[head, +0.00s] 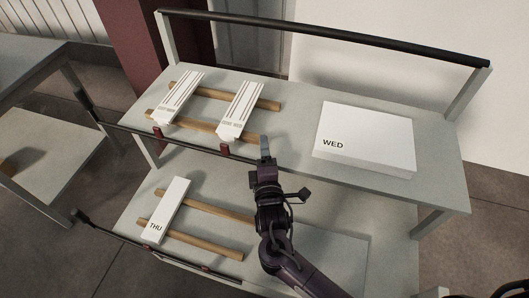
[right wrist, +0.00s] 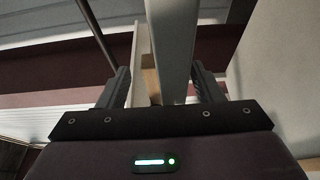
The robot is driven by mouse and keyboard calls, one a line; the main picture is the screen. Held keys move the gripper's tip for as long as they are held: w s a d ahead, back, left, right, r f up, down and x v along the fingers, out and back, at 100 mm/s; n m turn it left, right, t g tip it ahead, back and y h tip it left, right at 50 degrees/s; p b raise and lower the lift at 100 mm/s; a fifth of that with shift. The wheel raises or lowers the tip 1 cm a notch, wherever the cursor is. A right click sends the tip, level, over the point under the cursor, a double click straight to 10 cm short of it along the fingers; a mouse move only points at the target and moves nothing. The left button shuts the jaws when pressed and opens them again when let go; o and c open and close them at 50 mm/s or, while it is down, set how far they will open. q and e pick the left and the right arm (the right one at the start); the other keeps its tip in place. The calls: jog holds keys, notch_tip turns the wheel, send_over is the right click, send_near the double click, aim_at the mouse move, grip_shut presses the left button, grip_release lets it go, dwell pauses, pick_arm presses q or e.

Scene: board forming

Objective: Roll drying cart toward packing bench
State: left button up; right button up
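The drying cart (head: 290,105) is a grey two-shelf frame with a long black bar (head: 320,36) raised along its far side. Its upper shelf carries two white slotted pieces (head: 178,97) (head: 240,109) on wooden strips and a white block marked WED (head: 365,135). Its lower shelf carries a white piece marked THU (head: 167,211) on wooden strips. My right gripper (head: 265,148) is at the front edge of the upper shelf. In the right wrist view its fingers (right wrist: 160,88) stand apart, with a pale slab edge between them; contact is unclear. My left gripper is out of view.
Another grey table (head: 30,55) with a lower shelf stands at the left; I cannot tell if it is the packing bench. Black rails with red clips (head: 224,150) run along the cart's front. A dark red column and pale wall stand behind. Bare floor shows at lower left.

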jog(key=shift+s, duration=0.1)
jog(key=shift+s+f, duration=0.1)
jog(key=shift+s, duration=0.2)
jog(key=s+b, duration=0.1)
jog(key=s, duration=0.6)
dwell(0.3)
